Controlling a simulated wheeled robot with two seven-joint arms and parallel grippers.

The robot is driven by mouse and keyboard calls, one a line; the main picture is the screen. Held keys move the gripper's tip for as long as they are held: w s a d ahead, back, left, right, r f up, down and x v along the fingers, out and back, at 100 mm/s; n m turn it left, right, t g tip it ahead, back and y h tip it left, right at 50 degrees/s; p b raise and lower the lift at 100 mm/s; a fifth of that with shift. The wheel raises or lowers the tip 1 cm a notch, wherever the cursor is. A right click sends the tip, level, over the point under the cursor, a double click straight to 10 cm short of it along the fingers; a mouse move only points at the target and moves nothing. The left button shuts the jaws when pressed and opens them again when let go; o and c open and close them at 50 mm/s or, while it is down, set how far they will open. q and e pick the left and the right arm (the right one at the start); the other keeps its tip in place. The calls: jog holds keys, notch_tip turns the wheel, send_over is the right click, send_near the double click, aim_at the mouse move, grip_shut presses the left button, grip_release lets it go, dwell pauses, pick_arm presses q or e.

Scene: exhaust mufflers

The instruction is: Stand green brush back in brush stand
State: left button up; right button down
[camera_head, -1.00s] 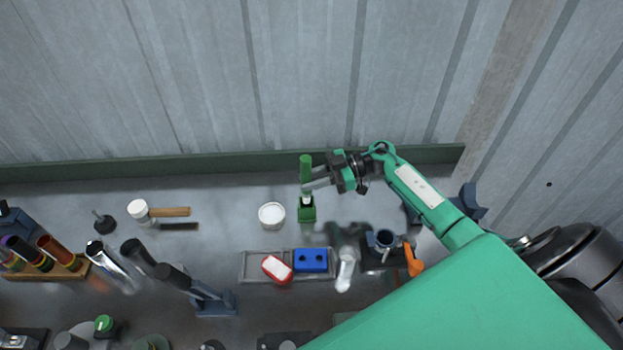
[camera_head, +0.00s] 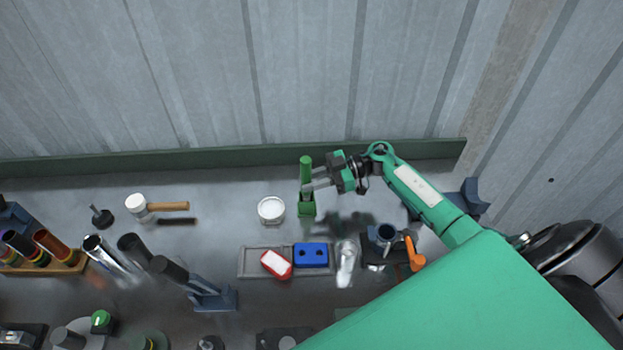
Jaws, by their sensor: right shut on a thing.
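The green brush (camera_head: 306,169) stands upright near the back of the bench, its green handle pointing up. My right gripper (camera_head: 308,187) reaches in from the right and is shut on the brush's handle. The green brush stand (camera_head: 307,209) is directly below the gripper. The brush's lower end is at the stand's top and seems to be inside it; the fingers partly hide this, so the depth cannot be told. My left gripper is not in view.
A white round tub (camera_head: 271,209) stands close left of the stand. A grey tray (camera_head: 256,262) with a red-and-white item and a blue block (camera_head: 311,255) lies in front. A mallet (camera_head: 160,206) lies further left. A dark green ledge (camera_head: 225,158) runs behind.

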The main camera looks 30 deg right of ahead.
jog(key=shift+f+b, duration=0.75)
jog(key=shift+f, duration=0.65)
jog(key=shift+f, duration=0.1)
jog(key=c, duration=1.1)
grip_release()
jog(key=shift+s+d, duration=0.1)
jog(key=shift+d, duration=0.4)
jog(key=b+v, duration=0.3)
jog(key=v, duration=0.8)
jog(key=shift+b, duration=0.3)
